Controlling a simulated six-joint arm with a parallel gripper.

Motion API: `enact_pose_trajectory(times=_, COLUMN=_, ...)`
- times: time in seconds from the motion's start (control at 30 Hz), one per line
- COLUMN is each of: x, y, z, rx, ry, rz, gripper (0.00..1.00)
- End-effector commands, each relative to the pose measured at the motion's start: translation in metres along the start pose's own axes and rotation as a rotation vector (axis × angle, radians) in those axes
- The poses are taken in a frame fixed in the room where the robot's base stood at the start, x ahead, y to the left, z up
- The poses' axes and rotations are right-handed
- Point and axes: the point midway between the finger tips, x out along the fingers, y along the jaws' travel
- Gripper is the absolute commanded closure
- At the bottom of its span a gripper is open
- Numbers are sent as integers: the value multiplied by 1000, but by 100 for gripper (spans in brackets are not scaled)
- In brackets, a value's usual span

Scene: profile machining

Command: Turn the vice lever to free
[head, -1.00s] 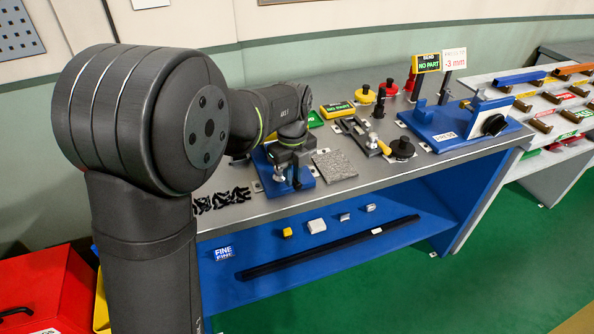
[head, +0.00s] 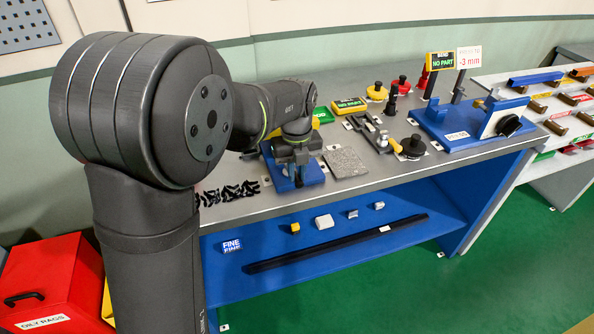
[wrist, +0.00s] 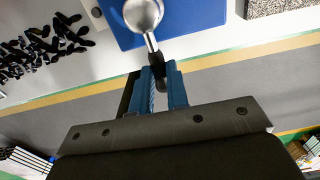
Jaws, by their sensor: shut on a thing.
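My gripper (wrist: 161,88) is shut on the outer end of the vice lever (wrist: 151,43) in the wrist view. The lever is a thin silver rod with a dark tip, running from a round silver hub (wrist: 143,14) down between my blue fingers. The hub is over a blue base plate (wrist: 190,18). In the head view my gripper (head: 293,158) is low over the same blue base (head: 311,178) at the bench's left part. My wrist hides most of the vice and the lever there.
A grey textured plate (head: 345,161) lies right of the base, and black clamp pieces (head: 230,192) lie left of it. A toggle fixture (head: 368,130) and a black knob (head: 413,145) stand farther right. The bench's front edge (head: 400,172) is close.

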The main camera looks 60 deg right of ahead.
Motion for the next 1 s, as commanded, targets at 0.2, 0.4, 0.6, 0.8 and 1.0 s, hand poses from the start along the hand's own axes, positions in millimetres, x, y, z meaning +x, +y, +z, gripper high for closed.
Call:
enact_pose_trajectory(times=0.2, x=-1, y=1, z=0, rx=1, ry=-1, rz=2, gripper=64)
enact_pose_trajectory(times=0.4, x=0, y=1, z=0, rx=0, ry=-1, rz=1, gripper=64)
enact_pose_trajectory(times=0.6, x=-11, y=0, z=0, rx=0, ry=-2, rz=0, gripper=64)
enact_pose_trajectory(times=0.8, x=-52, y=0, z=1, rx=0, ry=-5, rz=-2, gripper=64)
enact_pose_trajectory(times=1.0, x=-102, y=0, z=1, rx=0, ry=-5, rz=-2, gripper=64)
